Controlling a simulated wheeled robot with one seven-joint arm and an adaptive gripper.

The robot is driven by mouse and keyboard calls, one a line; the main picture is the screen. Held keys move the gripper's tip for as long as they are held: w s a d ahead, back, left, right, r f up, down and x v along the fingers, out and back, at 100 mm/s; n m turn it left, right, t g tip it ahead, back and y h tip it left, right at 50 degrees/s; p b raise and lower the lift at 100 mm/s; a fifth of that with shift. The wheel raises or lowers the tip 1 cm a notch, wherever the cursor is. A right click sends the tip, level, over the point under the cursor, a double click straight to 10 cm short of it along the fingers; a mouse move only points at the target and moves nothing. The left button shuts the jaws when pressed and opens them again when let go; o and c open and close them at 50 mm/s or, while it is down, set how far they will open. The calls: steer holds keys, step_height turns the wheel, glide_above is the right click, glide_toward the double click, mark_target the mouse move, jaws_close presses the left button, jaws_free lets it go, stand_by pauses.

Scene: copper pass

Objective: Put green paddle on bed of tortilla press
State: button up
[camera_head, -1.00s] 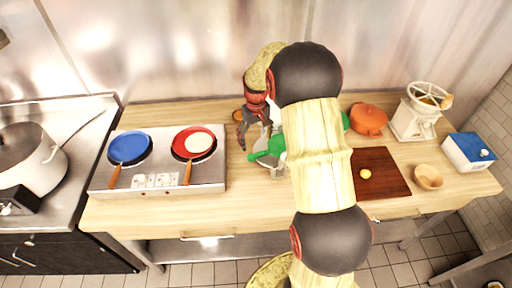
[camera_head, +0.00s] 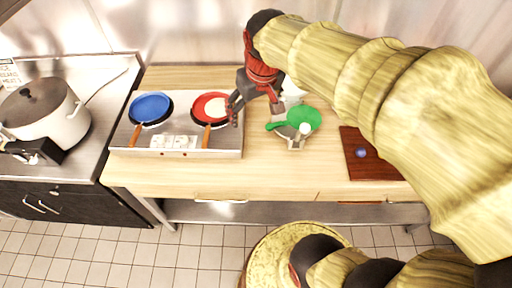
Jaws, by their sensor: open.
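The green paddle (camera_head: 305,117) is a round green disc with a short handle pointing left. It lies over the grey-white tortilla press (camera_head: 296,144), on the table right of the hot plates. The paddle covers much of the press, so I cannot tell how fully it rests on the bed. A pale round knob (camera_head: 304,129) shows at the disc's front edge. My gripper (camera_head: 254,108) is open and empty, fingers pointing down, left of the paddle and apart from it, near the red pan (camera_head: 210,106).
A steel double hot plate (camera_head: 229,146) holds the red pan and a blue pan (camera_head: 151,107). A brown board (camera_head: 362,170) with a small bluish ball (camera_head: 361,153) lies at right. A large pot (camera_head: 45,112) stands at far left. My arm hides the table's right end.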

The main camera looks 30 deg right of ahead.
steer(key=s+a+t, duration=0.2)
steer(key=s+a, duration=0.4)
steer(key=s, duration=0.6)
steer(key=shift+r+n+y, duration=0.25)
steer(key=shift+n+y, duration=0.05)
steer(key=shift+a, duration=0.1)
step_height(320, 180, down, 7)
steer(key=b, duration=0.7)
steer(key=shift+f, duration=0.15)
